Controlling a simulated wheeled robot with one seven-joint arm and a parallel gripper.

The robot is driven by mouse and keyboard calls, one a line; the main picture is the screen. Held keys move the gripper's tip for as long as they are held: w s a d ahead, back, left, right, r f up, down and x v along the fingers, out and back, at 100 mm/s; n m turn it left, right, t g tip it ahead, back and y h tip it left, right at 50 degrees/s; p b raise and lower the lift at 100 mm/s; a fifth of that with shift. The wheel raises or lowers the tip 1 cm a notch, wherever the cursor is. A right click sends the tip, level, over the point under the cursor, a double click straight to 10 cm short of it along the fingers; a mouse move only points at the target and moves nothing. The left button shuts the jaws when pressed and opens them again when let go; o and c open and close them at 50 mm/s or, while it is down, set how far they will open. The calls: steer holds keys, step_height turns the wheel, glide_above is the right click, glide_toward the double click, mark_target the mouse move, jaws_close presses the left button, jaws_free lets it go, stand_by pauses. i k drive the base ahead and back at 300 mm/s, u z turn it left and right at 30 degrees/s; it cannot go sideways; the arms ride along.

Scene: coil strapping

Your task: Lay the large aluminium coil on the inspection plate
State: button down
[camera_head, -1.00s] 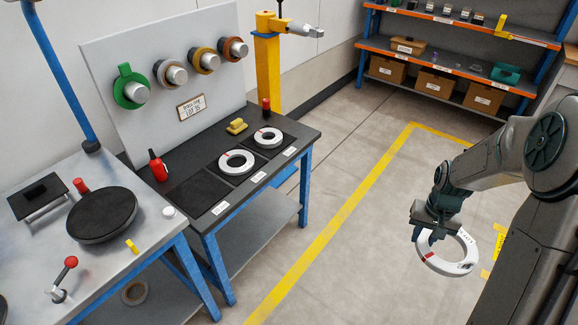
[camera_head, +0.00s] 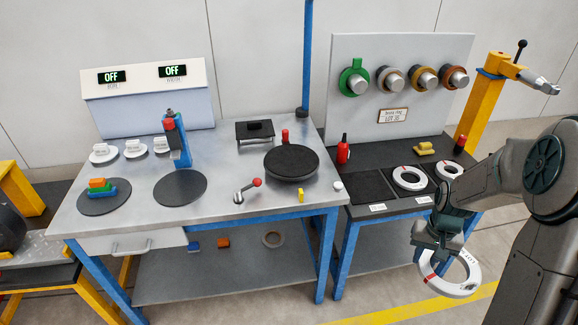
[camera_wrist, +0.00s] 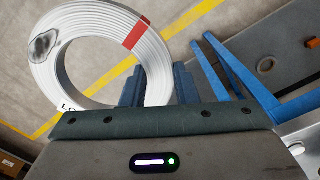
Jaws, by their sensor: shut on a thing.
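My gripper (camera_head: 434,246) is shut on a large pale aluminium coil (camera_head: 462,288) with a red band, low at the right in the head view. The coil hangs tilted in the air, clear of the tables. In the wrist view the coil (camera_wrist: 100,18) fills the upper left; its ring passes by the blue-grey fingers (camera_wrist: 158,90), and the exact contact is hidden. A raised black round plate (camera_head: 291,163) stands empty on the grey table. A flat dark disc (camera_head: 180,187) lies empty left of it. I cannot tell for sure which is the inspection plate.
The grey table (camera_head: 240,205) also bears a red-knobbed lever (camera_head: 247,189), a blue-and-red device (camera_head: 178,140), and coloured blocks (camera_head: 98,188) on another disc. The dark bench (camera_head: 400,208) at right holds two similar coils, a red bottle (camera_head: 343,150) and an empty square.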

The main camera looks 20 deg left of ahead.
mark_target(291, 159)
steer(key=u, duration=1.05)
steer(key=i, duration=0.05)
